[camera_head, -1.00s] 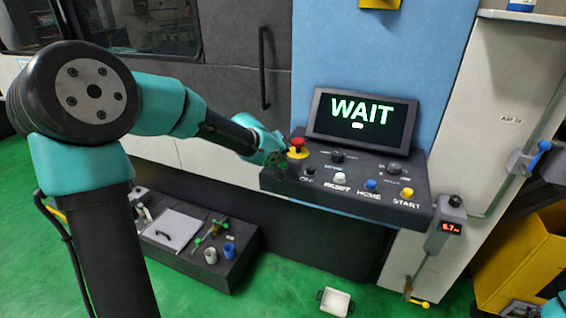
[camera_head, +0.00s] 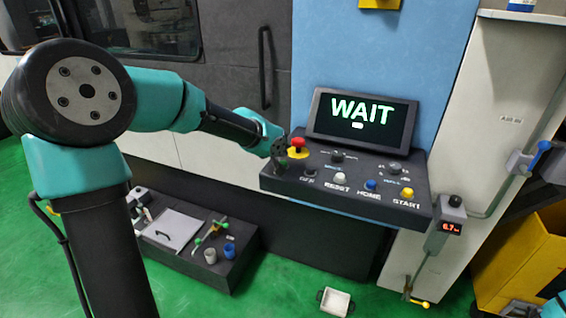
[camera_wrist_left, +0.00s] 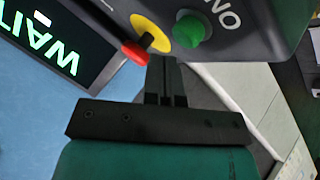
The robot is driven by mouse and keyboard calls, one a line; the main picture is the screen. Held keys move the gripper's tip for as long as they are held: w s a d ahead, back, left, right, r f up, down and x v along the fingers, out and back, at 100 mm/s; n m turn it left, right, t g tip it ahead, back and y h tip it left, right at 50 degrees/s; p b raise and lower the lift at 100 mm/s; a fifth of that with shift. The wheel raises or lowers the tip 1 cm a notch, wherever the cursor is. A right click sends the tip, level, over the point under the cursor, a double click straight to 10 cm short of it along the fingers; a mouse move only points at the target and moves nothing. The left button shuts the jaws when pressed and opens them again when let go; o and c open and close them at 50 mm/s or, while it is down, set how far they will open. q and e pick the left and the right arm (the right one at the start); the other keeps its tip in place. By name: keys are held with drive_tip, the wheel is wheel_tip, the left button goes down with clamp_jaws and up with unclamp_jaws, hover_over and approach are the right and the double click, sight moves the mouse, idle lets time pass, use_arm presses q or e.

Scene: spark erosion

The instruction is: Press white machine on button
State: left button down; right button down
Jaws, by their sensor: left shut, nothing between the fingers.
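The machine's dark control panel (camera_head: 330,192) slopes out in front of a light blue and white machine. In the left wrist view a green button (camera_wrist_left: 192,29) sits next to the letters ON, with a red mushroom button (camera_wrist_left: 135,53) on a yellow disc beside it. In the head view the red button (camera_head: 297,146) is at the panel's upper left. My left gripper (camera_head: 283,153) is at the panel's left end, close to the green button and partly covering that corner. Its fingers (camera_wrist_left: 160,68) are shut and empty, apparently short of the green button. My right gripper is out of view.
A screen (camera_head: 360,121) above the panel reads WAIT. White (camera_head: 341,177), blue (camera_head: 371,184) and yellow (camera_head: 406,193) buttons line the panel's front, labelled RESET, HOME and START. A dark low tray (camera_head: 240,262) with tools and cups stands on the green floor.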

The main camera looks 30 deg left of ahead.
sight(281, 162)
use_arm(q)
drive_tip(key=shift+r, duration=0.1)
drive_tip(key=shift+r, duration=2.4)
drive_tip(key=shift+f, duration=0.1)
